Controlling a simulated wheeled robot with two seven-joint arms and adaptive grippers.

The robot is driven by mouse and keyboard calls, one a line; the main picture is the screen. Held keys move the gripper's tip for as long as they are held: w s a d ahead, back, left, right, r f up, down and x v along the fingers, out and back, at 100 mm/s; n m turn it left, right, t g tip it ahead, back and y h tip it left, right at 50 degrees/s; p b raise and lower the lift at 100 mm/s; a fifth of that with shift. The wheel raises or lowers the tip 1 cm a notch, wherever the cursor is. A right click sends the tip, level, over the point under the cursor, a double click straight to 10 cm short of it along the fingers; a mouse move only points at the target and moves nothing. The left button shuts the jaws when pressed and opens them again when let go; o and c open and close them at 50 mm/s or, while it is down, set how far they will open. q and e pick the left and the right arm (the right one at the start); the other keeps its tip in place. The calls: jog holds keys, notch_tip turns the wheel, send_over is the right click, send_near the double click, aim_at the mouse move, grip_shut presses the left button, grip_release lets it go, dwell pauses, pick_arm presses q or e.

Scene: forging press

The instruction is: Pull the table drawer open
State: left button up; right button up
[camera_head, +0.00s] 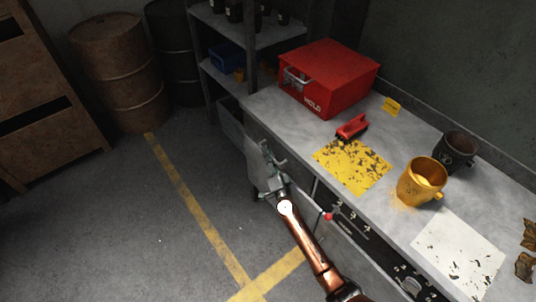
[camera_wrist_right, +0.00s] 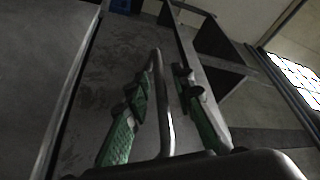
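The grey work table (camera_head: 400,140) runs along the wall in the head view. A pale grey drawer front (camera_head: 254,165) shows below its near left edge, partly hidden by my right gripper (camera_head: 268,160). In the right wrist view a bent metal bar handle (camera_wrist_right: 164,105) stands between the two green-padded fingers of my right gripper (camera_wrist_right: 163,88). The fingers are apart, one on each side of the bar. The left finger looks close to the bar; a gap shows at the right finger. I cannot tell whether either touches. My left gripper is not in view.
A red box (camera_head: 335,75), a red tool (camera_head: 352,126), a yellow mug (camera_head: 421,181) and a dark mug (camera_head: 457,150) stand on the table. The floor left of the table is clear.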

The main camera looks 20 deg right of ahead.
grip_shut()
